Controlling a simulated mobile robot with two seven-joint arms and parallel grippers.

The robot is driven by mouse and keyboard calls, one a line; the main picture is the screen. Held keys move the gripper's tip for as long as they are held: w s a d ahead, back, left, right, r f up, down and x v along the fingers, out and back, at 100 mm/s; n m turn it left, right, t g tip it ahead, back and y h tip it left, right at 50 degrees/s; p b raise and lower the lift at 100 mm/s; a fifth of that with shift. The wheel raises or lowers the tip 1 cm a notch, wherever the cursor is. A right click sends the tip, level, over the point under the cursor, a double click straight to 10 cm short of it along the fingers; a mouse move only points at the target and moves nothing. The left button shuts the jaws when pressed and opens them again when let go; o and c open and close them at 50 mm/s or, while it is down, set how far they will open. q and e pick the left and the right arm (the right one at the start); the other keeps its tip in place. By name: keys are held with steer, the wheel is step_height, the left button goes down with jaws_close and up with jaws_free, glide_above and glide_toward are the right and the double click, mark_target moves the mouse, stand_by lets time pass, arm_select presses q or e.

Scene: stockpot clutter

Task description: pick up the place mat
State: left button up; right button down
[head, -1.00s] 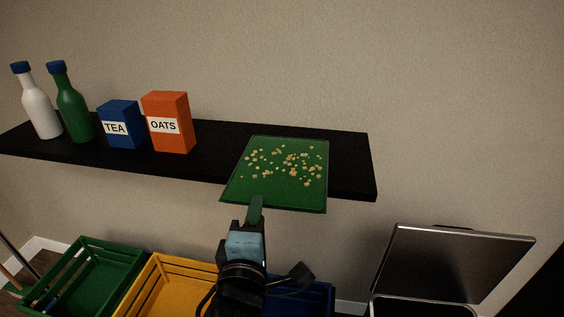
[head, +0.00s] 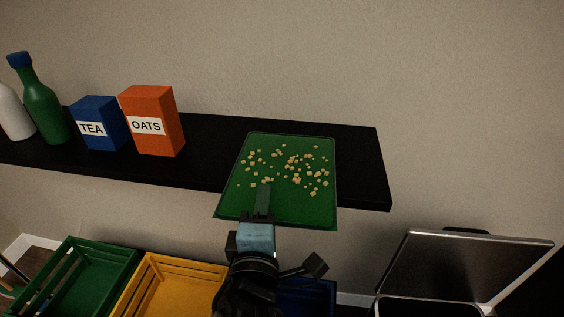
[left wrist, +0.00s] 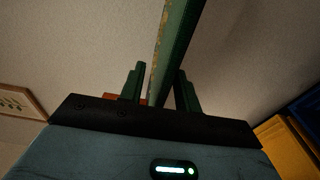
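The place mat (head: 310,208) is a green rectangle with pale crumbs scattered on top. It lies flat on the black shelf (head: 362,170) near its right end, and its front edge sticks out past the shelf edge. My left gripper (head: 263,197) is at this front edge, with one finger over the mat's top. In the left wrist view the mat (left wrist: 178,50) runs edge-on between the two spread fingers (left wrist: 160,88), with a gap visible on at least one side. The lower finger is hidden in the head view. My right gripper is out of view.
An orange OATS box (head: 152,120), a blue TEA box (head: 99,122), a green bottle (head: 42,105) and a white bottle (head: 14,115) stand left on the shelf. Green (head: 85,280), yellow (head: 180,285) and blue (head: 310,295) crates and an open-lidded bin (head: 460,270) are below.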

arm_select(q)
steer(key=shift+s+r, duration=0.1)
steer(key=shift+s, duration=0.1)
steer(key=shift+c, duration=0.7)
jaws_close()
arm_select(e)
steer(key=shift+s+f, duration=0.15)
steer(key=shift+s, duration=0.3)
arm_select(q)
steer(key=shift+w, duration=0.1)
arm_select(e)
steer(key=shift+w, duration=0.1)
